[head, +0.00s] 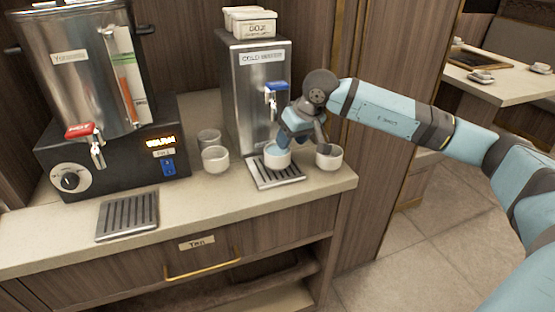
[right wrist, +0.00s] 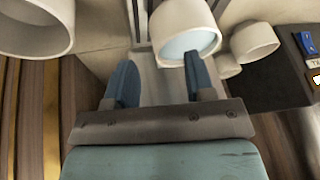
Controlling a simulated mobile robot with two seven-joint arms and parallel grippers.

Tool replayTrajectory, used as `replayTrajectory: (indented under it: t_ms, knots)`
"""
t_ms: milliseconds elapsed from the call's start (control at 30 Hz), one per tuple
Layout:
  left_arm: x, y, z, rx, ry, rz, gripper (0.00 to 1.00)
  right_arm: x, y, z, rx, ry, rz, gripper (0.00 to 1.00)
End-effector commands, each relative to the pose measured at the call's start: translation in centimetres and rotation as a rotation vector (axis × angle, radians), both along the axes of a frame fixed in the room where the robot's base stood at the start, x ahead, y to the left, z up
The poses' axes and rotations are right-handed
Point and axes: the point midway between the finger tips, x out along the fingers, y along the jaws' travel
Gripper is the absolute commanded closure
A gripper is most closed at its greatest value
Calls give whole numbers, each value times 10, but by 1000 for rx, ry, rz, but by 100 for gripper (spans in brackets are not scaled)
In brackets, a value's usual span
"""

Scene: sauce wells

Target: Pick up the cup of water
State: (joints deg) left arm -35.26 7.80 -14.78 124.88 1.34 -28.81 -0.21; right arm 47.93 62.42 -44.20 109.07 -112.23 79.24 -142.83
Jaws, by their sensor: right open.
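A white cup (head: 277,161) stands on the drip tray under the cold water dispenser's tap. In the right wrist view this cup (right wrist: 182,16) shows a pale blue surface inside that looks like water. My right gripper (head: 302,141) is open and empty beside it, between it and another white cup (head: 329,160) to its right. In the right wrist view the gripper (right wrist: 158,66) has its fingers apart, and the right finger overlaps the rim of the water cup. I cannot tell whether it touches. My left gripper is not in view.
The steel cold water dispenser (head: 259,95) stands behind the drip tray (head: 275,177). A hot water urn (head: 75,70) stands far left. The counter (head: 215,203) is clear in front.

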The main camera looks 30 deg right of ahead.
Motion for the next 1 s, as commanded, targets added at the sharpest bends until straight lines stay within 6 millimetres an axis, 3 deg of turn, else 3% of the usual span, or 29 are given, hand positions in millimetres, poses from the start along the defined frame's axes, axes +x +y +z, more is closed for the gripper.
replayTrajectory:
  t_ms: [200,467,500,700,1000]
  knots:
    - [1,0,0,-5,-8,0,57,9,6,-33,3,3,-1,51]
    - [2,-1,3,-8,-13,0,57,12,6,-39,0,0,-1,51]
    - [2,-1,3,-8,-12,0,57,12,6,-39,0,0,-1,53]
    - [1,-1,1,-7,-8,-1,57,12,6,-39,0,0,-1,99]
    - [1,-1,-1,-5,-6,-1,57,12,6,-38,1,0,-1,100]
